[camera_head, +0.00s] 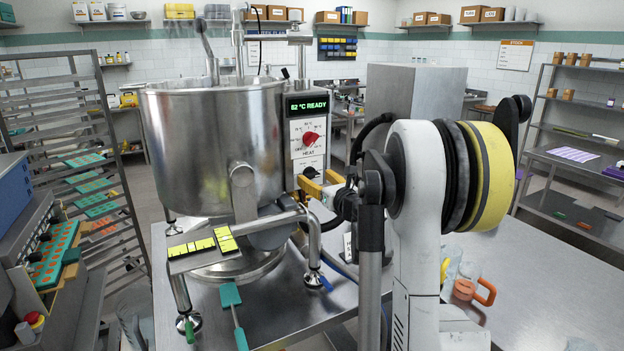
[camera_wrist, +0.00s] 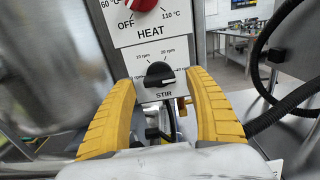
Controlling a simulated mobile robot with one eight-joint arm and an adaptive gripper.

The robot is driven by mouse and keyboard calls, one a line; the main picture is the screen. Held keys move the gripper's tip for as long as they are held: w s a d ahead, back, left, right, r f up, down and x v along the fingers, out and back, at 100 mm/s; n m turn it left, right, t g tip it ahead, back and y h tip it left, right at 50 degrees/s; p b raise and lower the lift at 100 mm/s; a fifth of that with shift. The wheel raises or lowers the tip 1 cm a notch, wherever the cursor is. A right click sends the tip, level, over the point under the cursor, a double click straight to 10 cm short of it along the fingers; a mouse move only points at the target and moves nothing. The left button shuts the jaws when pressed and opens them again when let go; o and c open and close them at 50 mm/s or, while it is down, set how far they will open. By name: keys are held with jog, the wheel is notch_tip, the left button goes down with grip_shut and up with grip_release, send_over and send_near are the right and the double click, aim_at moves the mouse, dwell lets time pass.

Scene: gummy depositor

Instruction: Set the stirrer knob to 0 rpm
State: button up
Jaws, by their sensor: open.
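The stirrer knob (camera_wrist: 160,74) is black and sits under the word STIR's panel scale, with STIR printed below it. Rpm marks above include 10 and 20; the other labels are too small or hidden. My gripper (camera_wrist: 161,84) is open, its two yellow fingers left and right of the knob, with visible gaps to it. In the head view the knob (camera_head: 310,172) is small and partly hidden by my yellow fingers.
The red heat knob (camera_head: 310,139) sits just above on the same control box, under a display (camera_head: 307,106) reading 62 °C READY. A large steel kettle (camera_head: 212,140) stands left of it. A black cable (camera_wrist: 285,105) hangs to the right.

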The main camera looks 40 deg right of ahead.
jog(key=shift+x, duration=1.1)
jog(key=c, duration=1.2)
